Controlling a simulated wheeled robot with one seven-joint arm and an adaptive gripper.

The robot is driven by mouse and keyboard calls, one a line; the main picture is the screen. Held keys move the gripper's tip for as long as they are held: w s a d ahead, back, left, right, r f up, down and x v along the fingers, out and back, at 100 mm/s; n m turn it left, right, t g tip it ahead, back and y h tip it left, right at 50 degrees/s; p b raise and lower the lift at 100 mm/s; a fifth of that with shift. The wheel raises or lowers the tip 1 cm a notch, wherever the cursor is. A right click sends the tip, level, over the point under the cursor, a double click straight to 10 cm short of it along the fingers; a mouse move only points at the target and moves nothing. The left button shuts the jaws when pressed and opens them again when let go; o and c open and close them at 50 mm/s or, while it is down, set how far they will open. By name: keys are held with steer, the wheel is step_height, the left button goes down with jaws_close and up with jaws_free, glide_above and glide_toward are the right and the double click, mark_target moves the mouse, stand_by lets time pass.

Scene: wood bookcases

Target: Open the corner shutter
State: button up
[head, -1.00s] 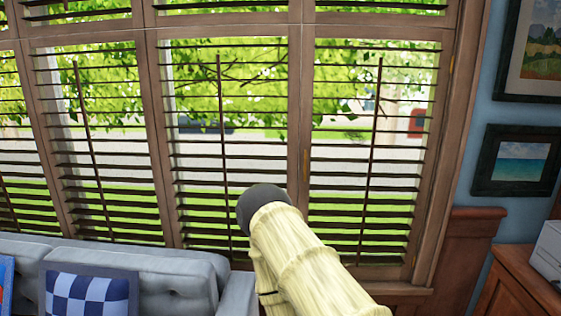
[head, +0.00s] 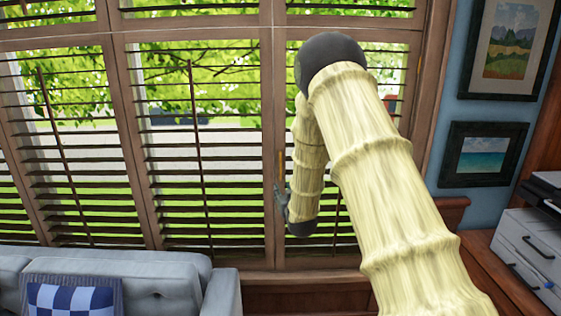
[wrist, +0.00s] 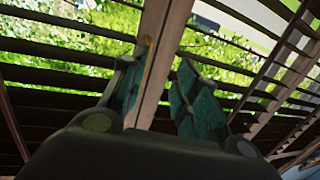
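The corner shutter (head: 388,60) is the rightmost brown slatted panel, beside the blue wall. It looks shut, and my arm hides much of it. A thin brass-coloured strip (head: 281,165) runs upright on its left stile; it also shows in the wrist view (wrist: 148,68). My gripper (head: 281,192) is at the lower end of this strip, partly hidden by my own arm in the head view. In the wrist view my gripper (wrist: 160,78) has its teal-padded fingers apart, with the wooden stile showing between them. The strip is near the left finger. I cannot tell whether they touch.
More closed slatted shutters (head: 200,130) stand to the left. A grey sofa (head: 160,285) with a checked cushion (head: 72,297) is below them. Framed pictures (head: 485,155) hang on the right wall, above a wooden cabinet (head: 480,265) with a printer (head: 530,245).

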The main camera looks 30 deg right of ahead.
steer(key=t, duration=0.1)
glide_toward(280, 164)
steer(key=shift+h, duration=0.3)
steer(key=p+x, duration=0.1)
steer(key=x, duration=0.2)
steer(key=p+x, duration=0.1)
steer(key=x, duration=0.3)
steer(key=p+x, duration=0.2)
steer(key=x, duration=0.1)
steer(key=shift+w+d+f, duration=0.1)
steer(key=shift+w+f, duration=0.15)
steer(key=shift+f, duration=0.05)
jaws_close()
